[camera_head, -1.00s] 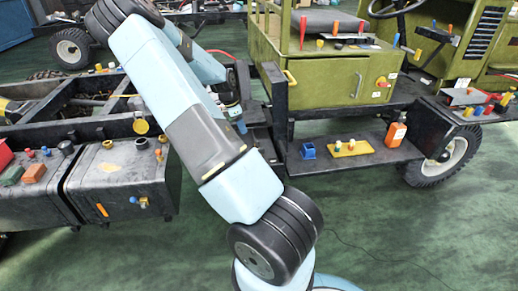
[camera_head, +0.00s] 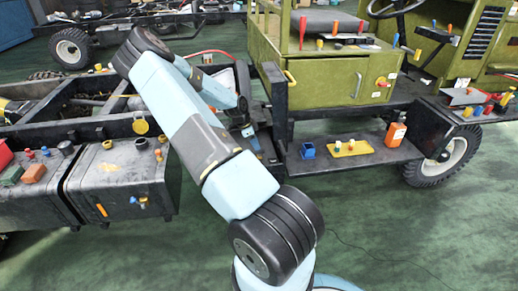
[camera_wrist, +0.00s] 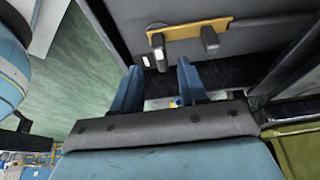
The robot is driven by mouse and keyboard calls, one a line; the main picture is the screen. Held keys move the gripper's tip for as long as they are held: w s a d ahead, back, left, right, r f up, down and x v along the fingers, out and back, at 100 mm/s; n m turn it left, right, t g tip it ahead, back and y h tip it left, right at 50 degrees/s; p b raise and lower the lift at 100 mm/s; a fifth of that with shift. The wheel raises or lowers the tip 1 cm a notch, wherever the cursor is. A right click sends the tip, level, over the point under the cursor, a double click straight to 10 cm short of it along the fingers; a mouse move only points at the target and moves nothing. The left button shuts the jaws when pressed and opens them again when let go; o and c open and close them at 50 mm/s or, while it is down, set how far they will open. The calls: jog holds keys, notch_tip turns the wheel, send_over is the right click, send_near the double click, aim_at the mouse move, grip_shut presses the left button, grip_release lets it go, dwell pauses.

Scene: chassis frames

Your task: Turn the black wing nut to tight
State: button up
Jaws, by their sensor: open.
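My gripper (camera_wrist: 160,80) shows in the wrist view with two blue fingers apart and nothing visibly held between them. Just beyond the fingertips is a yellow strip (camera_wrist: 184,32) on a dark panel. A black upright piece with a pale end (camera_wrist: 157,42) stands at its left, and a dark stubby knob (camera_wrist: 210,38) at its right. I cannot tell for sure which of them is the black wing nut. Neither is visibly touched by the fingers. In the head view my gripper is low beside the dark chassis frame, and its fingertips are hard to make out.
The olive cab box (camera_head: 330,80) stands right of my arm. A black step (camera_head: 350,158) holds a blue block (camera_head: 308,150), a yellow plate (camera_head: 350,148) and an orange bottle (camera_head: 396,131). A black tank (camera_head: 120,180) is at the left. Green floor (camera_head: 400,230) is clear in front.

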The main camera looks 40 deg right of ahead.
aim_at(259, 152)
jog(key=shift+x, duration=2.1)
grip_shut()
